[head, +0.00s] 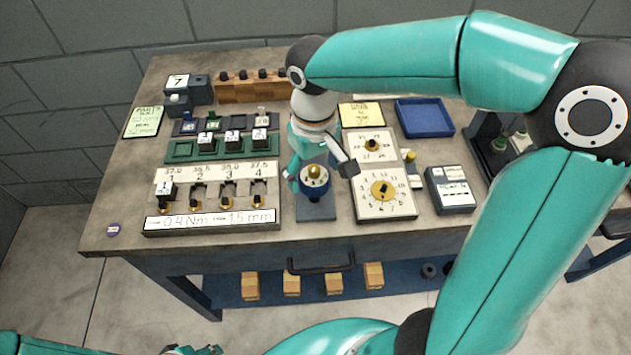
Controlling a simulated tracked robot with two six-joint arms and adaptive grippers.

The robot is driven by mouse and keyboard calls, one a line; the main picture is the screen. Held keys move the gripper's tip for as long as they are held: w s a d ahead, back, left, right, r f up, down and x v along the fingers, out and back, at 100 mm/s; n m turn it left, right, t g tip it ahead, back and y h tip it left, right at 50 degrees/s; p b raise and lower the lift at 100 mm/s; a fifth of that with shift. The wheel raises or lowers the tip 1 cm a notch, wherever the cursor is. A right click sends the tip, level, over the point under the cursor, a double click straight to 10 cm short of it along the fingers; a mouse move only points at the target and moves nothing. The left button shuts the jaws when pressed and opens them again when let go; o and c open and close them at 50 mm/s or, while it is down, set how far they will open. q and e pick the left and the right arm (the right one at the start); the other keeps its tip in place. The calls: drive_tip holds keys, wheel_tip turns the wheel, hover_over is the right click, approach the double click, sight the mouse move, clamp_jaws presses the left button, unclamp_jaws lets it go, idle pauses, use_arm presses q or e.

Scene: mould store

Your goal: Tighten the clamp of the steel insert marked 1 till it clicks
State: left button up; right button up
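The insert marked 1 (164,189) is a dark block with a white label, upright in the leftmost slot of the white fixture (270,190). Brass-coloured clamp knobs show at the slots' fronts; the one below the insert (165,205) is partly hidden in shadow. A sign (210,220) on the fixture reads 0.4 Nm and 1.5 mm. My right gripper (320,171) points down, fingers apart, over a blue round piece with a brass top (315,178) on a blue-grey base; contact is unclear. Only a sliver of my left gripper (190,350) shows at the bottom edge.
A green rack (180,150) with labelled blocks stands behind the fixture. Two dial panels (400,207) (380,137), a grey labelled box (450,190) and an empty blue tray (425,118) lie to the right.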

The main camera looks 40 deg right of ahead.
drive_tip(key=c, duration=0.9)
drive_tip(key=shift+c, duration=0.2)
drive_tip(key=shift+r, duration=0.1)
drive_tip(key=shift+r+p, duration=1.5)
drive_tip(key=shift+r, duration=0.2)
drive_tip(key=shift+s+f, duration=0.1)
